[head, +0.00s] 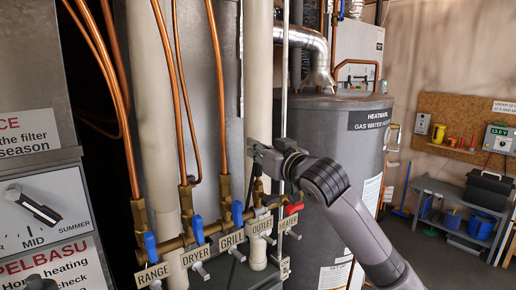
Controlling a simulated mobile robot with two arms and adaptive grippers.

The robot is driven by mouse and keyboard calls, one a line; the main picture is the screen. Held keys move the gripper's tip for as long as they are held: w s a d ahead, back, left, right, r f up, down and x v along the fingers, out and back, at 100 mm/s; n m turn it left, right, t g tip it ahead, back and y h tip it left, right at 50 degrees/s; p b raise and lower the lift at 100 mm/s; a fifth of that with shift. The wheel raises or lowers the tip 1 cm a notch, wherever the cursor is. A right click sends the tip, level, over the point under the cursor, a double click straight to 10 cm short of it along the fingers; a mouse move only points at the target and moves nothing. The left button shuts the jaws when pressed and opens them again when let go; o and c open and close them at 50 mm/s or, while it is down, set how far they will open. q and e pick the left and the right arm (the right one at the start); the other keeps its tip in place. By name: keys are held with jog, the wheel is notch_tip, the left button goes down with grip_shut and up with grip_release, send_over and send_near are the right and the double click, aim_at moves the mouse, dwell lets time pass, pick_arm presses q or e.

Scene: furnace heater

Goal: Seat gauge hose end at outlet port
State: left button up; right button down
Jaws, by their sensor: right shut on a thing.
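My right gripper (256,158) is at the upper end of the manifold, its arm coming in from the lower right. It is shut on a dark, thin piece that I take to be the gauge hose end (257,171); the fingers hide most of it. A thin dark hose (236,262) runs down in front of the manifold. The outlet port (261,208) sits below the gripper, above the OUTLET tag (262,227). Whether the hose end touches the port cannot be told. My left gripper is not in view.
The brass manifold (175,243) carries copper pipes, blue valve handles (197,229) and a red handle (293,208), all close to the port. A grey water heater (335,120) stands behind my arm. A workbench (462,192) stands far right, with open floor before it.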

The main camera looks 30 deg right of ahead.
jog(key=shift+f+b, duration=0.55)
jog(key=shift+f, duration=0.35)
jog(key=c, duration=1.6)
grip_release()
jog(key=shift+d, duration=0.1)
jog(key=shift+c, duration=0.2)
jog(key=shift+a, duration=0.2)
jog(key=shift+s, duration=0.1)
jog(key=s, duration=1.1)
jog(key=shift+s+a, duration=0.3)
jog(key=shift+s, duration=0.05)
